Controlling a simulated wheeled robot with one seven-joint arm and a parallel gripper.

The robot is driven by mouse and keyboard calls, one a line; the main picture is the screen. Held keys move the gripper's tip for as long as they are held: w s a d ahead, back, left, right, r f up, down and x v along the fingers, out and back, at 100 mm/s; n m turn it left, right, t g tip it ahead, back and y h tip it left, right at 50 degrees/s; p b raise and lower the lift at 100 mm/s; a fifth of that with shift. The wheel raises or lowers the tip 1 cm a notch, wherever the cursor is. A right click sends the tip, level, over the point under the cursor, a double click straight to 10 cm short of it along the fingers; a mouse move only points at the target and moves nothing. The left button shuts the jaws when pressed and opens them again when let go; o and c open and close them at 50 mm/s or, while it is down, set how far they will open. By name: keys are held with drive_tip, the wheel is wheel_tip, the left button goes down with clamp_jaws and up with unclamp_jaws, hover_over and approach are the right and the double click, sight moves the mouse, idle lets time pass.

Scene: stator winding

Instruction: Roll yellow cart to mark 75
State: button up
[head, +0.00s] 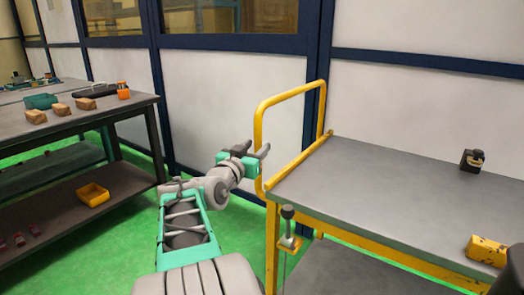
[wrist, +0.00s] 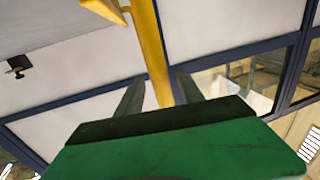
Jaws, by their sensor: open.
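The yellow cart (head: 390,190) stands at the right in the head view, with a grey top and a yellow tube handle (head: 285,96) rising at its left end. My gripper (head: 254,149) is at the handle's near upright. It is open. In the wrist view the yellow handle bar (wrist: 153,50) runs between the two dark fingers of my gripper (wrist: 160,92), with a gap showing on either side. I cannot tell whether a finger touches the bar. No mark 75 shows in either view.
A workbench (head: 75,119) with a lower shelf stands at the left, holding brown blocks and a green tray (head: 41,101). A yellow bin (head: 93,194) is on its shelf. Green floor (head: 140,240) is open between bench and cart. A blue-framed wall stands behind.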

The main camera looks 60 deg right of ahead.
drive_tip(key=d, duration=0.5)
drive_tip(key=shift+w, duration=0.15)
drive_tip(key=shift+c, duration=0.2)
clamp_jaws()
drive_tip(key=shift+f, duration=0.1)
idle(0.8)
